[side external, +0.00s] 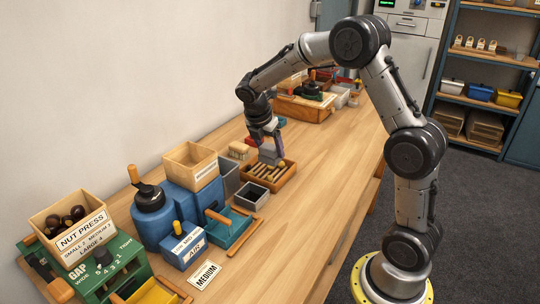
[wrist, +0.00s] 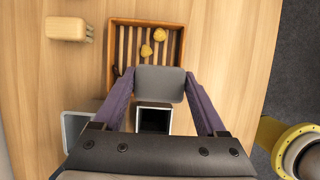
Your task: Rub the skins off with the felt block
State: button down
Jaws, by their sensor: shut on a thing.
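My gripper (side external: 268,145) points down over the slatted wooden tray (side external: 288,176). In the wrist view its two purple fingers are shut on a grey felt block (wrist: 160,84). The block covers the near part of the tray (wrist: 111,50). Two pale yellow chestnuts, one farther (wrist: 160,34) and one nearer (wrist: 146,50), lie on the slats beyond the block, apart from it in the picture. I cannot tell whether the block touches the slats, nor what lies under it.
A wooden brush (wrist: 67,29) lies left of the tray. Two grey bins, one left (wrist: 76,126) and one dark inside (wrist: 153,120), stand on the near side. A blue tank (side external: 152,216), a nut press (side external: 98,262) and a wooden box (side external: 190,165) crowd the near table.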

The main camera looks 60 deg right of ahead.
jog(key=shift+r, duration=1.25)
jog(key=shift+w+a+f+n+t, duration=0.1)
jog(key=shift+w+n+t, duration=0.15)
jog(key=shift+n, duration=0.3)
jog(key=shift+w+a+f+n+t, duration=0.15)
jog(key=shift+n+t, duration=0.1)
jog(key=shift+n, duration=0.3)
jog(key=w+a+r+n+t+y, duration=0.1)
jog(key=w+a+r+n+t, duration=0.2)
jog(key=n, duration=0.4)
jog(key=shift+g, duration=0.4)
jog(key=w+f, duration=0.3)
jog(key=w, duration=0.1)
jog(key=w+d+f, duration=0.1)
jog(key=w+f, duration=0.2)
jog(key=w, duration=0.1)
jog(key=w+d+f, duration=0.1)
jog(key=w+f, duration=0.1)
jog(key=w, duration=0.2)
jog(key=shift+w+d+f, duration=0.1)
jog(key=shift+w+f, duration=0.05)
jog(key=shift+f, duration=0.25)
jog(key=shift+w+d+f, duration=0.15)
jog(key=shift+w+f, duration=0.35)
jog(key=shift+f, duration=1.6)
jog(key=shift+f, duration=0.15)
